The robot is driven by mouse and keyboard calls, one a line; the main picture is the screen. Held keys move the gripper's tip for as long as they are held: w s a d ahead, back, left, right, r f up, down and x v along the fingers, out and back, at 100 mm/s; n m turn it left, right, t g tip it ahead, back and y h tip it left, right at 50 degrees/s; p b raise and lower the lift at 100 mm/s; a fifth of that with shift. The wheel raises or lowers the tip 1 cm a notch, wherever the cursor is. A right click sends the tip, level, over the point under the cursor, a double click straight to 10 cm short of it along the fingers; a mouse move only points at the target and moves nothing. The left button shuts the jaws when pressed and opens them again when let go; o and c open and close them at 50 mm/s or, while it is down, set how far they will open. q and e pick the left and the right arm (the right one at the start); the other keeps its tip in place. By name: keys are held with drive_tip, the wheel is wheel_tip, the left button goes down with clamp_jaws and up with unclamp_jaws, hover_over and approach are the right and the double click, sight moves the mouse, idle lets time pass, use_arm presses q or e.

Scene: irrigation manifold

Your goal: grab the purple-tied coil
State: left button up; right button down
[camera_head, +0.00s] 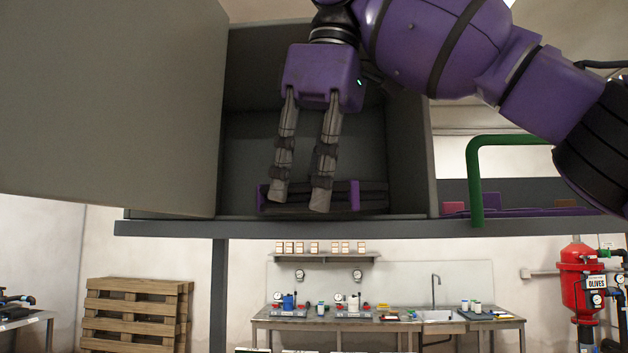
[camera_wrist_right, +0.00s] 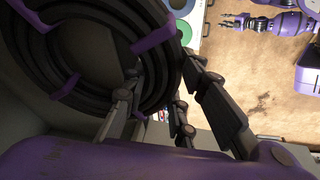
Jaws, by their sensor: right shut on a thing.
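The black coil (camera_head: 373,198) with purple ties lies in the grey cabinet compartment, low against its floor. In the right wrist view the coil (camera_wrist_right: 42,62) shows as a large ring of several dark turns with purple ties. My right gripper (camera_head: 298,200) reaches down into the compartment and is shut on the coil's rim. In the right wrist view the right gripper's fingers (camera_wrist_right: 152,82) are on either side of the rim. My left gripper (camera_wrist_right: 238,22) shows small at the top right of the right wrist view, away from the coil; its jaws are too small to read.
The cabinet door (camera_head: 110,105) stands open at the left. The shelf edge (camera_head: 330,228) runs below the coil. A green pipe (camera_head: 475,180) stands right of the compartment. Beyond are a workbench (camera_head: 390,323), wooden pallets (camera_head: 135,312) and a red tank (camera_head: 580,280).

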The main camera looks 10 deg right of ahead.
drive_tip(key=c, duration=1.4)
unclamp_jaws()
drive_tip(key=shift+o, duration=0.2)
drive_tip(key=shift+v, duration=2.7)
drive_tip(key=s+d, duration=0.6)
drive_tip(key=s, duration=0.4)
drive_tip(key=shift+s+f, duration=0.2)
drive_tip(key=shift+d, duration=0.1)
